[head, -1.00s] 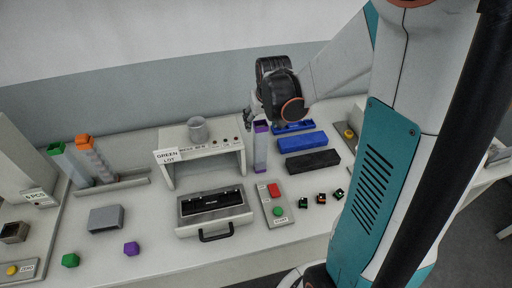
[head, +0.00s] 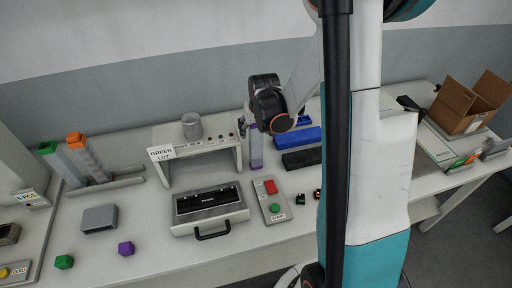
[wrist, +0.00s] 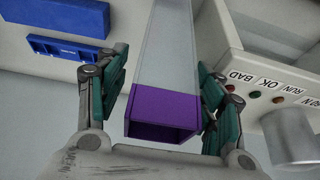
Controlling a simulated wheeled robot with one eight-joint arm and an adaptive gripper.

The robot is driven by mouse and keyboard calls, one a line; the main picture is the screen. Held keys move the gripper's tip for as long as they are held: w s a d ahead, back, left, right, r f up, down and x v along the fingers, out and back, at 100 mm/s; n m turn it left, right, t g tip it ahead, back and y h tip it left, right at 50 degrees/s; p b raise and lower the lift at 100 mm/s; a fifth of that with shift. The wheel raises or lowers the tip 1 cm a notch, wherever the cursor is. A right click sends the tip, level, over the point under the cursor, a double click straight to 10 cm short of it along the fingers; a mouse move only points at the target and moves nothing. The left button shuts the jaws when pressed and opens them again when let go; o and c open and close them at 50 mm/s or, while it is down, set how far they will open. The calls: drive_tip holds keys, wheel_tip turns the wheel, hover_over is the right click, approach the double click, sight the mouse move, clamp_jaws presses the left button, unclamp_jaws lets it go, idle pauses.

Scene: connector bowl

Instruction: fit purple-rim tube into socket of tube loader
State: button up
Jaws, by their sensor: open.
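The purple-rim tube (head: 256,152) is clear and square, and stands upright at the right side of the grey stand with the GREEN LOT sign. Its purple open end (wrist: 163,114) shows large in the wrist view. My gripper (wrist: 160,95) is open, with one finger on each side of the tube near this rim; gaps show between fingers and tube. In the head view my gripper (head: 250,126) is at the top of the tube and partly covers it. I cannot make out which thing is the tube loader or its socket; my arm hides part of the table.
The GREEN LOT stand (head: 168,143), with a grey cup (head: 192,125) on top, is close to my gripper. Blue bins (head: 298,138) and a black bin (head: 302,159) lie to the right. Green- and orange-capped tubes lean in a rack (head: 110,187) at left.

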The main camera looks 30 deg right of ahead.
drive_tip(key=shift+c, duration=0.6)
clamp_jaws()
